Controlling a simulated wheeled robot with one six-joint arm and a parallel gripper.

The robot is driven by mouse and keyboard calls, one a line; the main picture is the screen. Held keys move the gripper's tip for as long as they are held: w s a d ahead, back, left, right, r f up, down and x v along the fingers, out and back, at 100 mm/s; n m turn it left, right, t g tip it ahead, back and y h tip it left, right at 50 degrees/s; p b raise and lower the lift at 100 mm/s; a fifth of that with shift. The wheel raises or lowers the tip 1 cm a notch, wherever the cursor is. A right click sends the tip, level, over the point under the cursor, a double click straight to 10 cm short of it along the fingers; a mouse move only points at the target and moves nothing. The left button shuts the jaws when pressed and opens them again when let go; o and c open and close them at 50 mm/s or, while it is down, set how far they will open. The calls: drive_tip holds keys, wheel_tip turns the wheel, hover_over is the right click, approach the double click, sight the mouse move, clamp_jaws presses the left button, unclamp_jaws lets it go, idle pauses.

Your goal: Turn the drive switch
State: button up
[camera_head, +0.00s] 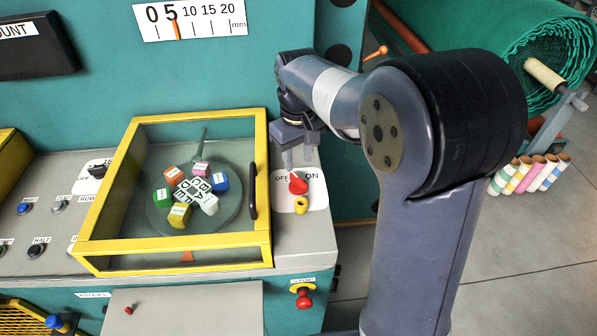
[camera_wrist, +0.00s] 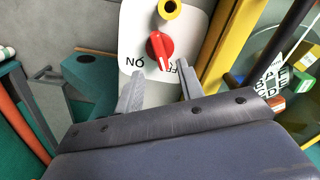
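The drive switch is a red knob (camera_head: 298,184) on a white plate (camera_head: 312,201) marked OFF and ON, at the right end of the grey console. Its far end leans toward the OFF side. The knob also shows in the wrist view (camera_wrist: 160,50), where the lettering is upside down. My gripper (camera_head: 299,166) is just beyond the knob, pointing down over the plate's far edge. Its two fingers (camera_wrist: 158,88) are apart with nothing between them. The knob lies ahead of the gap, and I see no contact.
A yellow-framed clear cover (camera_head: 262,180) with a black handle (camera_head: 252,190) stands close to the left of the switch. A yellow ring (camera_head: 301,205) sits on the near side of the knob. A red mushroom button (camera_head: 304,298) is on the console front.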

sight(298, 178)
wheel_tip(298, 178, down, 6)
drive_tip(key=shift+c, duration=0.3)
clamp_jaws()
idle(0.3)
